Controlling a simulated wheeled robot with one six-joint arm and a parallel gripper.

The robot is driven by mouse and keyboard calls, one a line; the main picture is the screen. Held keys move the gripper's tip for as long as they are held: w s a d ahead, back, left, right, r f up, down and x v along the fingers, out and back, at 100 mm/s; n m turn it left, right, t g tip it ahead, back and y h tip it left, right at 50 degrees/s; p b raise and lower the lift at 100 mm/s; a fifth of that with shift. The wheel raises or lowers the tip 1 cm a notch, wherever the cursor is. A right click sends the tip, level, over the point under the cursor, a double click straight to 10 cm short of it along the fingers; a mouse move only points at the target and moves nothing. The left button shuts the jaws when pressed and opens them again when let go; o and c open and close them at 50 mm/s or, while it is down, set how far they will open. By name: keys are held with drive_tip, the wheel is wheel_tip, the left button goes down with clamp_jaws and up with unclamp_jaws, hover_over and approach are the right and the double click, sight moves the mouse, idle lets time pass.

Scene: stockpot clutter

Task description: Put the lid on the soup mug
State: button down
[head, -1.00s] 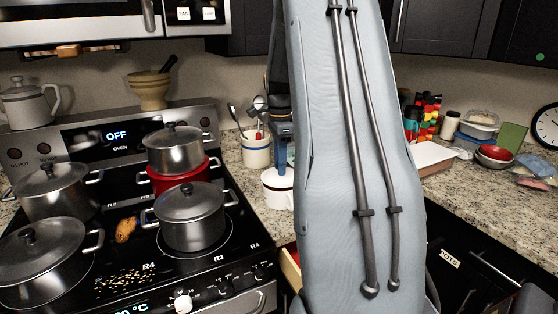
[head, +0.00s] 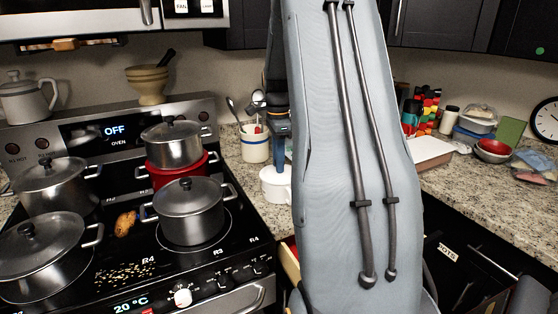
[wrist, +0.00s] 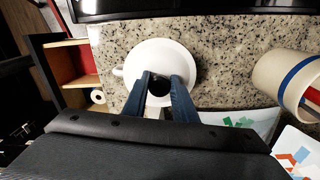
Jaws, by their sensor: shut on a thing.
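The white soup mug (head: 274,190) stands on the granite counter right of the stove, partly hidden by my arm in the head view. In the wrist view its handle (wrist: 117,72) sticks out to the left from under a round white lid (wrist: 160,48). My gripper (wrist: 162,82) points down over the lid, its blue fingers shut on the lid's dark knob near the middle. In the head view my gripper (head: 281,164) reaches down to the mug's top. The lid lies over the mug's mouth and looks level; I cannot tell if it is fully seated.
A utensil crock (head: 255,146) stands just behind the mug; it also shows at right in the wrist view (wrist: 288,78). The stove (head: 150,240) with several pots is at left. An open drawer (wrist: 75,65) lies below the counter edge. Counter beside the mug is clear.

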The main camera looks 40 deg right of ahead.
drive_tip(key=c, duration=1.4)
unclamp_jaws()
drive_tip(key=shift+o, duration=0.2)
drive_tip(key=shift+r+p, duration=2.45)
drive_tip(key=shift+r, duration=1.1)
